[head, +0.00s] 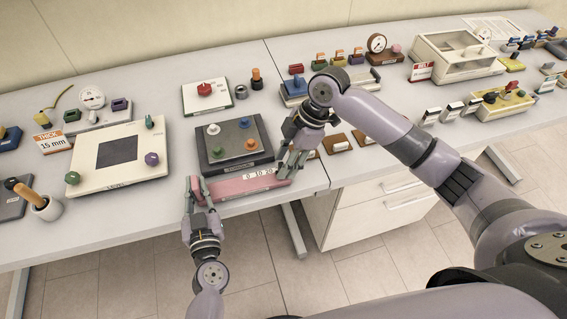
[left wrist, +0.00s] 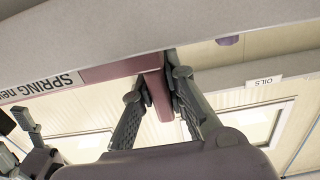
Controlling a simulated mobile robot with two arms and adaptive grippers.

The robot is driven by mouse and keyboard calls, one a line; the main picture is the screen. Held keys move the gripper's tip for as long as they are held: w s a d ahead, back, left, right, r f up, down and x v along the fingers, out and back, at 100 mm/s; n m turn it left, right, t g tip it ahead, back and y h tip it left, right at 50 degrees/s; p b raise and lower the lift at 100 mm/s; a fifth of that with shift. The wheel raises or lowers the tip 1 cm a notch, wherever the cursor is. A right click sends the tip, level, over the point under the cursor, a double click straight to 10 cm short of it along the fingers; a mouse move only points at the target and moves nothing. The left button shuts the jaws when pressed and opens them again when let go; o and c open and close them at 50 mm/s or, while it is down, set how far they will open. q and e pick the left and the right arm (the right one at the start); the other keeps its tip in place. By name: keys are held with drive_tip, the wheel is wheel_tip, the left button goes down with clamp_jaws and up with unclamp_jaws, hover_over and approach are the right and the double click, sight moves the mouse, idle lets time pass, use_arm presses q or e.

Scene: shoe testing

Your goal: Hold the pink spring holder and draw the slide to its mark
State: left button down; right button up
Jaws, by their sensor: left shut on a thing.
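The pink spring holder (head: 236,187) lies at the front edge of the table, with a white scale strip (head: 262,173) reading 0, 10, 20 on its right part. My left gripper (head: 200,190) is shut on the holder's left end. In the left wrist view the fingers (left wrist: 160,90) close on a pink bar (left wrist: 157,88), beside an upside-down "SPRING" label (left wrist: 40,88). My right gripper (head: 289,172) points down at the holder's right end. Its fingers hide the slide there, and I cannot tell whether they grip it.
A dark plate with coloured knobs (head: 208,162) stands just behind the holder. A cream panel (head: 88,175) is to the left, and small brown blocks (head: 337,143) are to the right. The table's front edge is close; a drawer unit (head: 375,205) stands below.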

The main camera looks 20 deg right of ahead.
drive_tip(key=v, duration=1)
drive_tip(key=shift+d, duration=0.2)
drive_tip(key=shift+r, duration=0.1)
use_arm(q)
drive_tip(key=c, duration=1.5)
unclamp_jaws()
drive_tip(key=shift+c, duration=0.2)
drive_tip(key=shift+s, duration=0.1)
